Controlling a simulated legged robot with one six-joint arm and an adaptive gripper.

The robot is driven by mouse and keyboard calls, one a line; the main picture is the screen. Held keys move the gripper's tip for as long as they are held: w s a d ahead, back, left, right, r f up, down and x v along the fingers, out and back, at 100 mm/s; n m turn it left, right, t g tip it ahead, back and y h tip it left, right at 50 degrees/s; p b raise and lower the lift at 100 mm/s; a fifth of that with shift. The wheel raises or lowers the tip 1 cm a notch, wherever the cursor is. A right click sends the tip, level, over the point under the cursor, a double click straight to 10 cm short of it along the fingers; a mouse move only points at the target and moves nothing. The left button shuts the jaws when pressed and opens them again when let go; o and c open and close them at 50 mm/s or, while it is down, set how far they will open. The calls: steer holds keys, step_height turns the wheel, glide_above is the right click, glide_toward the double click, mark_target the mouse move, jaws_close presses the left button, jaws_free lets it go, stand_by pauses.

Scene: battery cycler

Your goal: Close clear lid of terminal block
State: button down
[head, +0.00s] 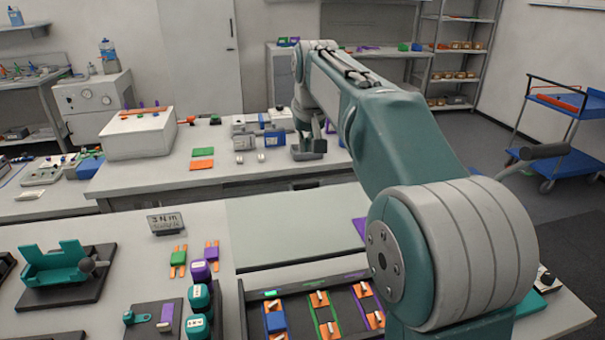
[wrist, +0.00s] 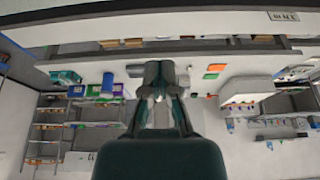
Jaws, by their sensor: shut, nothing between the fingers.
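A black tray-like block (head: 245,312) at the front centre of the head view holds blue, green and purple parts with orange terminals, partly cut off by the frame. A pale, see-through-looking pane (head: 290,220) rises behind its back edge; it looks like the clear lid standing open, though its exact tilt is hard to tell. My gripper (head: 308,152) is beyond and above the pane in the picture, apart from it, pointing down. Its fingers are closed together and empty, which also shows in the wrist view (wrist: 160,78). My arm hides the block's right side.
Left of the block stand several teal and purple dice-like pieces (head: 197,298), a teal cradle (head: 58,265) and a small sign (head: 165,223). Behind is a second bench with a white box (head: 140,134) and a blue part (head: 274,138). A blue cart (head: 560,105) stands at right.

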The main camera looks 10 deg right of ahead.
mark_target(304, 175)
steer(key=w+x, duration=0.1)
steer(key=x, duration=1)
steer(key=shift+s+r, duration=0.3)
steer(key=shift+s, duration=0.3)
steer(key=shift+s+r, duration=0.3)
steer(key=shift+s, duration=0.3)
steer(key=shift+s+r, duration=0.3)
steer(key=shift+s, duration=0.25)
steer(key=shift+s+r, duration=0.1)
